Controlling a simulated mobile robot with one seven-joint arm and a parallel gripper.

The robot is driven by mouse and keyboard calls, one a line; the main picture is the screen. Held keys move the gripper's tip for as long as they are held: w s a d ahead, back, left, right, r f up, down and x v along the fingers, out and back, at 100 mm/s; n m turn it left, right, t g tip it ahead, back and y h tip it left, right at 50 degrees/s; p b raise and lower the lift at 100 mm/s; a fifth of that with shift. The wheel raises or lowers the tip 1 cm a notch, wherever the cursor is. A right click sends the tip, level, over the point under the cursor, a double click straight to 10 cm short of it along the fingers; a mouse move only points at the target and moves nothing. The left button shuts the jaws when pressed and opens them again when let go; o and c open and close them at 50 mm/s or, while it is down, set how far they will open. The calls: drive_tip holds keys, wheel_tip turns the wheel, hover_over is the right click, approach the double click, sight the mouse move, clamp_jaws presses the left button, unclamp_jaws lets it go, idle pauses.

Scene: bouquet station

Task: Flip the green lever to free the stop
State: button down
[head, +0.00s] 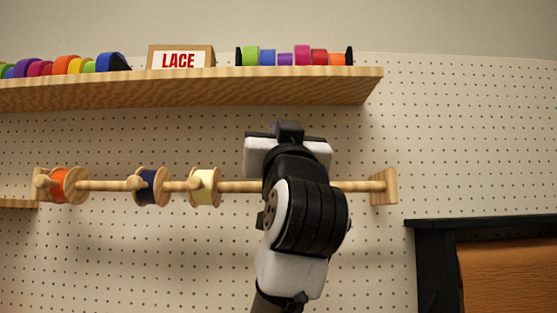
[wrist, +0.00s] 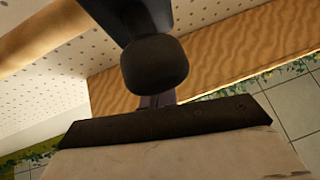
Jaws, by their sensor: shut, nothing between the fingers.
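I see no green lever and no stop that I can make out in either view. My gripper (head: 288,130) is at the top of my raised arm in the head view, in front of the pegboard and just below the shelf. The arm hides part of the wooden rod (head: 237,187) behind it. In the wrist view my gripper's fingers (wrist: 157,101) show as a narrow dark shape, shut with nothing seen between them. A dark rounded part (wrist: 155,64) hides much of what lies beyond; I cannot tell what it is.
An orange spool (head: 69,185), a navy spool (head: 151,186) and a cream spool (head: 204,187) hang on the rod, left of my arm. Above is a wooden shelf (head: 200,88) with a LACE sign (head: 179,60) and coloured rolls. A black-framed panel (head: 510,280) is at lower right.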

drive_tip(key=shift+w+r, duration=0.4)
drive_tip(key=shift+w, duration=0.1)
drive_tip(key=shift+w, duration=0.1)
idle(0.7)
drive_tip(key=shift+r+p, duration=0.1)
drive_tip(key=shift+p, duration=0.2)
idle(0.6)
